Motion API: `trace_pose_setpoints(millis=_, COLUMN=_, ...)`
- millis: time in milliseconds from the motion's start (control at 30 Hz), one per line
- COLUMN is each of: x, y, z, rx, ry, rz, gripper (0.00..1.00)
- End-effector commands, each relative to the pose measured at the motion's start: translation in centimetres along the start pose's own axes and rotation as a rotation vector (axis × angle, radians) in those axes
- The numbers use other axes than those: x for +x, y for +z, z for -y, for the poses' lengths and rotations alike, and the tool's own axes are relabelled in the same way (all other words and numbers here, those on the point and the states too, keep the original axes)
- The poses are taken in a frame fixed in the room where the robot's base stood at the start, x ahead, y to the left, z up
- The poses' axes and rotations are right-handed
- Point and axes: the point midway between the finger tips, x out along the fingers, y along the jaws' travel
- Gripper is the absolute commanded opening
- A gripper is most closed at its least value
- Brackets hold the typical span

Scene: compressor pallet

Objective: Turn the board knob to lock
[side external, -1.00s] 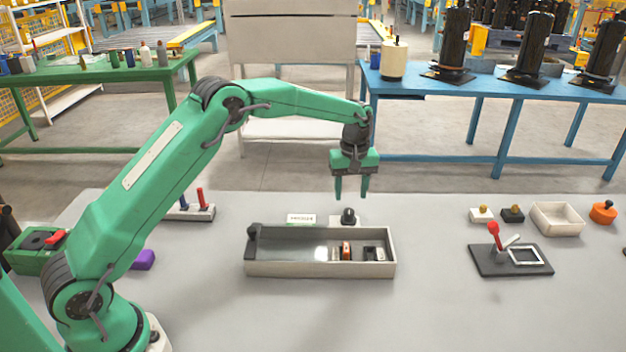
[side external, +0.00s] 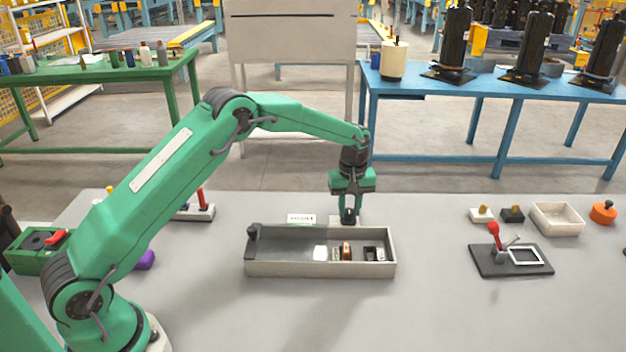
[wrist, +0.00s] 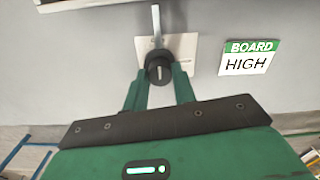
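The board knob (wrist: 159,67) is a dark round knob with a pale vertical mark, on a pale plate (wrist: 186,47). A grey bar (wrist: 156,20) stands out from the plate's far side in the wrist view. My gripper (wrist: 160,72) points down at the knob, one green finger along each side, with no clear gap left. In the side view my gripper (side external: 348,218) is low behind the long tray, its fingers close together around the knob (side external: 348,216), which they partly hide. A sign reading BOARD HIGH (wrist: 247,57) lies beside the plate; it also shows in the side view (side external: 301,218).
The long tray (side external: 320,269) with a dark cover and small parts lies just in front of the knob. A red-knobbed lever on a black plate (side external: 485,264), a pale bin (side external: 557,230) and an orange part (side external: 602,212) are at right. The table between is clear.

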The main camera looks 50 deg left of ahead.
Motion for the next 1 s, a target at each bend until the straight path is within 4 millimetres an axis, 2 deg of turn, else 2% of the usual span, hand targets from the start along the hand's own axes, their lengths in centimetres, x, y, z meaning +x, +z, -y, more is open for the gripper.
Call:
trace_pose_setpoints(millis=33, x=-0.02, y=0.0, z=0.03, rx=0.0, ry=-0.001, rz=0.001, gripper=0.11)
trace_pose_setpoints(millis=67, x=-0.02, y=0.0, z=0.03, rx=0.0, ry=-0.001, rz=0.001, gripper=0.05)
trace_pose_setpoints(millis=100, x=-0.03, y=0.0, z=0.03, rx=0.0, ry=-0.001, rz=0.001, gripper=0.04)
trace_pose_setpoints(millis=567, x=-0.08, y=0.0, z=0.03, rx=0.077, ry=-0.001, rz=0.001, gripper=0.04)
trace_pose_setpoints(millis=1000, x=-0.14, y=0.02, z=0.0, rx=0.403, ry=0.002, rz=-0.003, gripper=0.04)
